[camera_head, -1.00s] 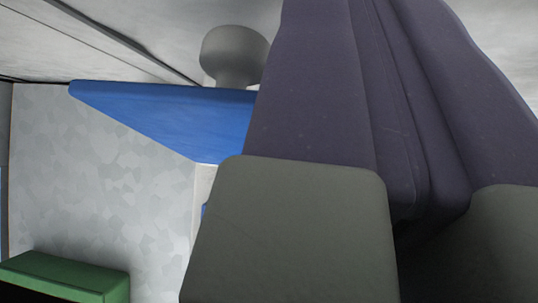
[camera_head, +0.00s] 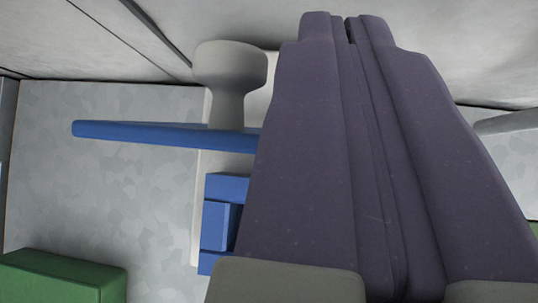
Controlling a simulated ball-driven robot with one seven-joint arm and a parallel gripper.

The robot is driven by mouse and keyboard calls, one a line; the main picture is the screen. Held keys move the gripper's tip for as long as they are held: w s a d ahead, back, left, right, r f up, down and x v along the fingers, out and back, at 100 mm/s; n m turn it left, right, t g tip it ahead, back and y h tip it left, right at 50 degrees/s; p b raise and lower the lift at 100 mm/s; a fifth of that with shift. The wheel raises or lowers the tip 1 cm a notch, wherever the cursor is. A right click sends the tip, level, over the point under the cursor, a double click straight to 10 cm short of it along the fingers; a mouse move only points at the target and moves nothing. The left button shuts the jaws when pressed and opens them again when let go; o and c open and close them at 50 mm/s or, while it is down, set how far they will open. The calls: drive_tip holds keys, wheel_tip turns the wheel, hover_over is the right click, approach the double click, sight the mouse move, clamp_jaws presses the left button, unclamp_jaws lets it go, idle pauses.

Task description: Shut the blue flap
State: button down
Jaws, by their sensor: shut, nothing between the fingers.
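The blue flap (camera_head: 160,134) shows nearly edge-on as a thin blue panel at the left of the view. A grey round knob (camera_head: 230,85) stands on it near its right part. Several blue blocks (camera_head: 222,215) show below the flap, against a pale strip. My gripper (camera_head: 348,28) is shut and empty. Its dark purple fingers reach up the middle of the view and hide the right end of the flap. I cannot tell whether the fingers touch it.
A green block (camera_head: 65,277) is at the lower left. A grey mottled panel (camera_head: 100,200) lies behind the flap. A grey rounded part (camera_head: 507,122) shows at the right edge. The room left of my fingers, around the flap, looks clear.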

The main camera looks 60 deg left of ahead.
drive_tip(key=s+a+f+b, duration=0.1)
drive_tip(key=s+f+b, duration=0.2)
drive_tip(key=s, duration=0.3)
drive_tip(key=shift+f+g, duration=0.15)
drive_tip(key=shift+g, duration=0.15)
drive_tip(key=shift+a, duration=0.1)
idle(0.7)
wheel_tip(320, 180, up, 6)
drive_tip(key=s+p, duration=0.2)
drive_tip(key=p, duration=0.1)
drive_tip(key=shift+s+a, duration=0.3)
drive_tip(key=shift+s, duration=0.1)
